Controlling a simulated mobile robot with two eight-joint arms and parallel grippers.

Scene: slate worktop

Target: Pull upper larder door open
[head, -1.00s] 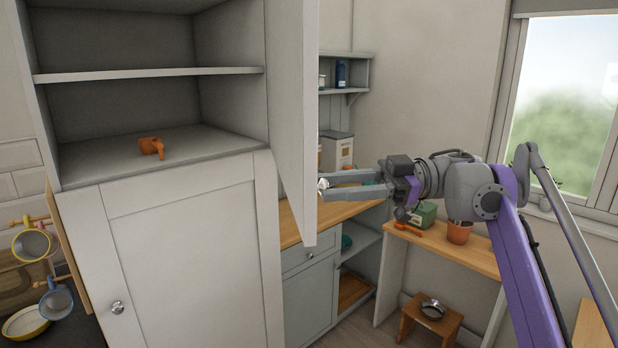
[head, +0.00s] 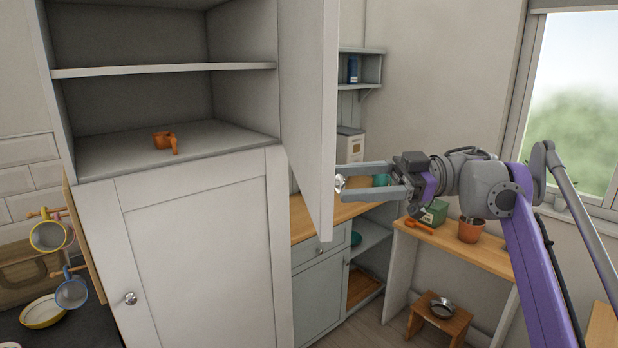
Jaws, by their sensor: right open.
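The upper larder door (head: 306,110) stands wide open, hinged on the cupboard's right side and swung out toward me. Its round metal knob (head: 340,183) shows at the door's right face, near the lower edge. My right gripper (head: 343,182) is open, with one finger above and one below the knob; I cannot tell whether they touch it. The upper larder (head: 165,72) is open to view, with a shelf and an orange object (head: 166,141) on its floor. My left gripper is not in view.
The lower larder door (head: 200,250) is shut, with its own knob (head: 130,298). Mugs (head: 50,236) hang at the left. A wooden counter (head: 310,218) runs behind the door. A planter (head: 433,212) and terracotta pot (head: 470,230) stand on a bench at the right.

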